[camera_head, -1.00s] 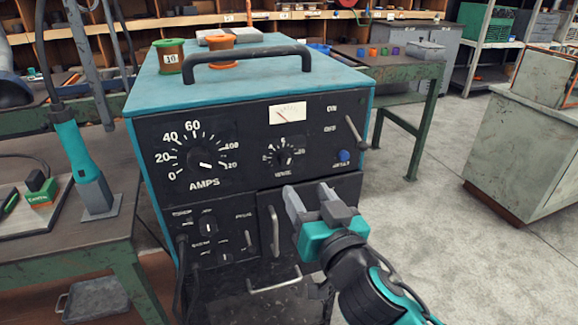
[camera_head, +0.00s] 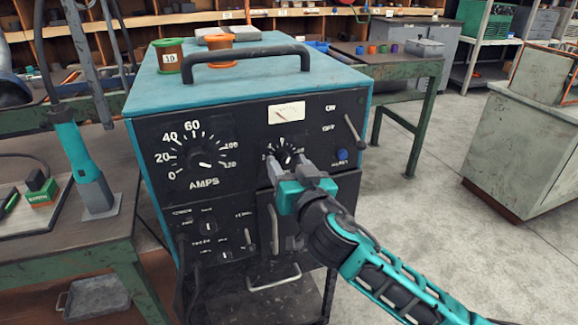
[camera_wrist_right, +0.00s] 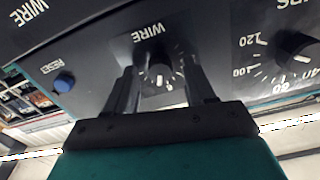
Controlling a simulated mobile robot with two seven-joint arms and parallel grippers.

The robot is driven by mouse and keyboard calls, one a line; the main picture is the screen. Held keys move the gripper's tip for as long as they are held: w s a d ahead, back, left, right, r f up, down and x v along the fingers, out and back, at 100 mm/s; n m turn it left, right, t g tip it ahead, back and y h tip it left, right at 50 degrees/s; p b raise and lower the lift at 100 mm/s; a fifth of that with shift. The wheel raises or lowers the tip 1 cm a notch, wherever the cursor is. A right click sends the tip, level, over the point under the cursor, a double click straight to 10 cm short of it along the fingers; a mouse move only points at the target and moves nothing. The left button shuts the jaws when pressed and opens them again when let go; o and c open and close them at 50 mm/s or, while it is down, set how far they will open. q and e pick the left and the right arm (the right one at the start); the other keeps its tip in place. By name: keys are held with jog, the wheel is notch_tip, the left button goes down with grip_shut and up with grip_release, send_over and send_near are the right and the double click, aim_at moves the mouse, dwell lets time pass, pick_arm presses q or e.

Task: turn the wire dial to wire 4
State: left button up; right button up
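The wire dial (camera_head: 285,155) is a small black knob with a white pointer mark on the dark front panel of the teal machine (camera_head: 225,75). Its scale numbers are too small and partly covered to read the setting. My right gripper (camera_head: 289,163) is at the dial, its fingers apart, and it partly hides the dial's lower part. In the right wrist view the dial (camera_wrist_right: 160,75) lies between the two open fingers, with a gap visible on each side. The "WIRE" label shows above it there.
A larger amps dial (camera_head: 204,158) is left of the wire dial. A blue reset button (camera_head: 342,155) and a lever (camera_head: 354,130) are to its right. A handle (camera_head: 246,57) and spools (camera_head: 168,57) are on the machine's top. The floor (camera_head: 430,230) at right is clear.

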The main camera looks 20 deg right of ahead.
grip_shut()
jog(key=shift+n, duration=0.3)
jog(key=shift+n+p, duration=0.6)
jog(key=shift+n, duration=0.3)
jog(key=n+p, duration=0.1)
jog(key=n, duration=0.1)
jog(key=shift+r+n, duration=0.1)
jog(key=shift+n, duration=0.3)
jog(key=n+p, duration=0.2)
jog(key=n, duration=0.3)
jog(key=shift+n, duration=0.4)
jog(key=shift+n+p, duration=0.45)
jog(key=shift+n, duration=0.25)
